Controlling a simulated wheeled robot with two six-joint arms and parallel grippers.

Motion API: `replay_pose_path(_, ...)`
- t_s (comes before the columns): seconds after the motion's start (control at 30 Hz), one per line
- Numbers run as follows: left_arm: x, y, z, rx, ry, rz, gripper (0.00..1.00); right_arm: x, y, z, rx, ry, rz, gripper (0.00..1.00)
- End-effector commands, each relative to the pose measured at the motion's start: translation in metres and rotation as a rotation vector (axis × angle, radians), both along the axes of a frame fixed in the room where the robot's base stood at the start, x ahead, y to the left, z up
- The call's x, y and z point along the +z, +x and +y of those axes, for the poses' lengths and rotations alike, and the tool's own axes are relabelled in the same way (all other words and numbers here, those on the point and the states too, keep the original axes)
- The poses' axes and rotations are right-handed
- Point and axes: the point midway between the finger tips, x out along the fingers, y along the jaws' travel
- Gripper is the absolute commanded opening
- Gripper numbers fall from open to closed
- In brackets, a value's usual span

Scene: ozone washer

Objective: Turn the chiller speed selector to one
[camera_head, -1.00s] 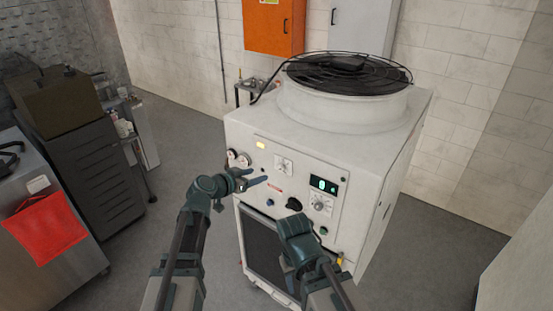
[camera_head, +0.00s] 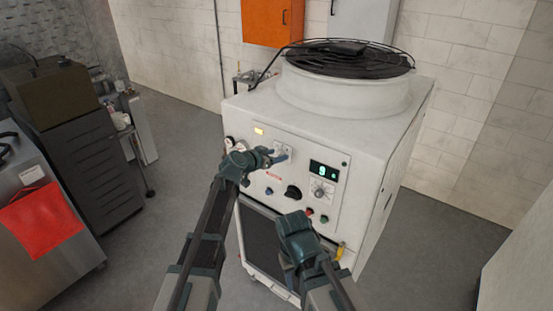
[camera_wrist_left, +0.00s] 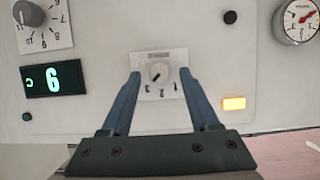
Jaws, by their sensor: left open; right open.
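The speed selector (camera_wrist_left: 158,72) is a small round knob on a white plate marked 1, 2 and 3, upside down in the left wrist view. Its dark pointer mark appears slanted toward the lower left, near the 3, but it is small. In the head view its plate (camera_head: 288,149) is partly hidden by my left gripper (camera_head: 280,155). In the wrist view the left gripper (camera_wrist_left: 160,78) is open, with one blue finger on each side of the knob; contact is not visible. My right gripper (camera_head: 293,222) is low in front of the chiller, its fingers hard to see.
The white chiller (camera_head: 380,160) has a fan on top, a green display (camera_head: 324,170), a larger dial (camera_head: 321,191), a black knob (camera_head: 293,192) and gauges (camera_wrist_left: 296,21). A dark cabinet (camera_head: 88,165) stands left. Grey floor lies between them.

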Motion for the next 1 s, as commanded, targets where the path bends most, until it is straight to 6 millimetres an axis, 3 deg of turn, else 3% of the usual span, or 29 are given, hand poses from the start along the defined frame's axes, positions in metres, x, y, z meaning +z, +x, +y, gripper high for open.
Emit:
replay_pose_path(0.37, -0.0018, 0.0039, -0.0028, 0.001, 0.000, 0.000, 0.61, -0.0018, 0.0000, 0.0000, 0.001, 0.000, 0.000, 0.50)
replay_pose_path(0.73, -0.0018, 0.0038, -0.0027, 0.000, 0.000, 0.000, 0.00, -0.0018, 0.0000, 0.0000, 0.001, 0.000, 0.000, 0.50)
replay_pose_path(1.0, -0.0020, 0.0039, -0.0026, 0.000, -0.005, 0.004, 0.00, -0.0020, 0.0000, 0.0000, 0.001, 0.000, 0.000, 0.50)
